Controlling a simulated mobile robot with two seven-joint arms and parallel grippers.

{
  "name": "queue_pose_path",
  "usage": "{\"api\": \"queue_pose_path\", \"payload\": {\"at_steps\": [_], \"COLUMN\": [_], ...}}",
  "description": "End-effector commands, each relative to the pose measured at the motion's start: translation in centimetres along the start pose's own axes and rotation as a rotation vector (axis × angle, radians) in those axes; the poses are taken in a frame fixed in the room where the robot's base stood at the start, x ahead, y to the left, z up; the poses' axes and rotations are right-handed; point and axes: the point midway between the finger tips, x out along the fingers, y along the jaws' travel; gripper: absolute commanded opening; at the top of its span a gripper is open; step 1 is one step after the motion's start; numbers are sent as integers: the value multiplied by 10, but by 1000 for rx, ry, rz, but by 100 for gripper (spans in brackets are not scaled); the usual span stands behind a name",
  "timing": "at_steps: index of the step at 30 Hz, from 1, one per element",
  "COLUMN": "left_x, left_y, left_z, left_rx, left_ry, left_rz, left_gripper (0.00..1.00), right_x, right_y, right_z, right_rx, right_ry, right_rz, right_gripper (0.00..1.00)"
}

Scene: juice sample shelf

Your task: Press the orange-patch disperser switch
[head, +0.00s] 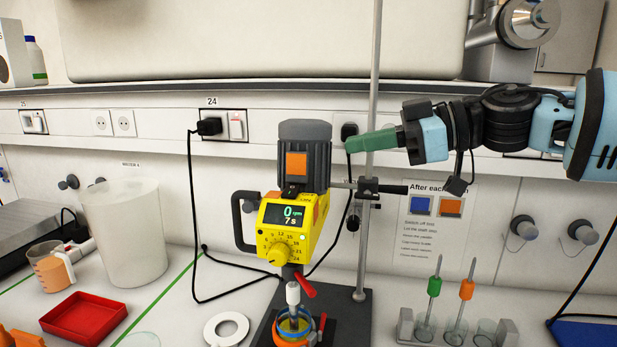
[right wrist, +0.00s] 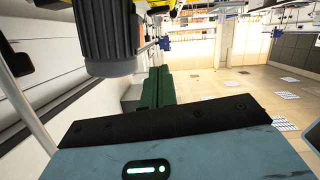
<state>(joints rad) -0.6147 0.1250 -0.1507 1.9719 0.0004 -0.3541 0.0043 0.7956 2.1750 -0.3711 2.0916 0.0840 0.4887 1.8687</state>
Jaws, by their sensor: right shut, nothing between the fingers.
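The disperser has a grey motor (head: 304,145) with an orange patch (head: 296,165) and a yellow control head (head: 290,228) below it. Its display (head: 285,214) reads 0 rpm and 7 s. A small dark part (head: 294,188) sits on top of the yellow head; I cannot tell if it is the switch. My right gripper (head: 349,146) has green fingers, shut and empty, pointing left just right of the motor, apart from it in the picture. In the right wrist view the shut fingers (right wrist: 157,88) show beside the grey motor (right wrist: 107,38). My left gripper is out of view.
A tall metal rod (head: 364,225) stands beside the disperser, close to my right fingers. A wall socket with a plug and a switch (head: 236,125) is at left. A notice (head: 432,230) with blue and orange squares hangs behind. A beaker (head: 118,235) and red tray (head: 84,317) stand left.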

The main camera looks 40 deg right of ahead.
Motion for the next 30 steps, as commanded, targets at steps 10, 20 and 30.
{"api": "queue_pose_path", "payload": {"at_steps": [10, 20, 30], "left_x": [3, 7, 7], "left_y": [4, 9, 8], "left_z": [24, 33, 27], "left_rx": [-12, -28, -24], "left_ry": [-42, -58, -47], "left_rz": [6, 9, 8], "left_gripper": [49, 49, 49], "right_x": [54, 92, 97], "right_y": [1, 0, 0], "right_z": [6, 11, 38], "right_rx": [6, 7, 2], "right_ry": [-8, -1, 1], "right_rz": [-4, -4, -1], "right_gripper": [0, 0, 0]}}
